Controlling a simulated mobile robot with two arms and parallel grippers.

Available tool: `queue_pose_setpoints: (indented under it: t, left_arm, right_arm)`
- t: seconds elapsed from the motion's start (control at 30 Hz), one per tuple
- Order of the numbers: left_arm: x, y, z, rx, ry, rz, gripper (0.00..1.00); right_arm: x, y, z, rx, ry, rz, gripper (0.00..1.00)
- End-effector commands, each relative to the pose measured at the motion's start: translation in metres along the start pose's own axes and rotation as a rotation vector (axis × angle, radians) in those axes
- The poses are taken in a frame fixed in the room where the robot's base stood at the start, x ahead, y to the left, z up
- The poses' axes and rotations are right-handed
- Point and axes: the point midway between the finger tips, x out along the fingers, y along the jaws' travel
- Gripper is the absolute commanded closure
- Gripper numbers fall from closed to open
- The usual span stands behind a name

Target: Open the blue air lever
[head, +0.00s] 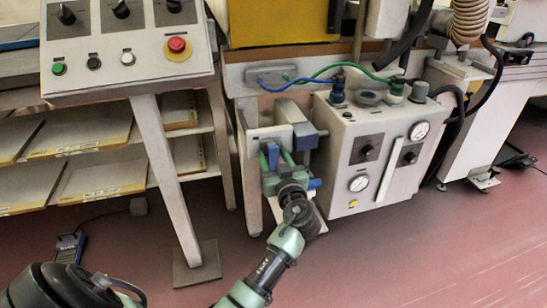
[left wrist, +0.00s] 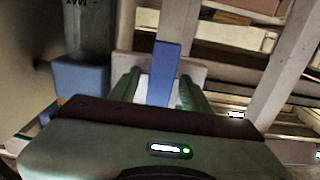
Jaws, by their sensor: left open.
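The blue air lever (left wrist: 164,72) stands as a narrow upright bar in front of a pale plate in the left wrist view. It also shows as a small blue strip in the head view (head: 273,155), at the left side of the grey air unit (head: 345,135). My left gripper (head: 276,157) is open, with its green fingers on either side of the lever. In the left wrist view the fingers (left wrist: 160,88) flank the lever, with gaps on both sides. The lever's lower end is hidden behind the gripper body. My right gripper is not in view.
A blue block (left wrist: 80,78) under a grey cylinder sits close left of the fingers in the left wrist view. A control panel (head: 128,50) on a slanted leg stands left, before shelves (head: 95,180). Gauges (head: 418,131) and hoses are on the right. Red floor is open at right.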

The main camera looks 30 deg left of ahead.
Motion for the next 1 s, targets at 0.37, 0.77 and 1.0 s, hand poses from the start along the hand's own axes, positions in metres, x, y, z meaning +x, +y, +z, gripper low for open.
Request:
queue_pose_setpoints:
  t: [0.37,0.77,1.0]
  left_arm:
    - [-0.0005,0.0002,0.0002,0.0,-0.001,0.0,1.0]
    - [-0.0007,0.0003,0.0006,0.001,-0.001,0.0,1.0]
    - [-0.0008,0.0003,0.0008,0.001,-0.002,0.001,1.0]
  right_arm:
    - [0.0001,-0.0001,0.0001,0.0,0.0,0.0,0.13]
    - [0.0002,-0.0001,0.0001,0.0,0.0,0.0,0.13]
    - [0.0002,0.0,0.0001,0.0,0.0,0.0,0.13]
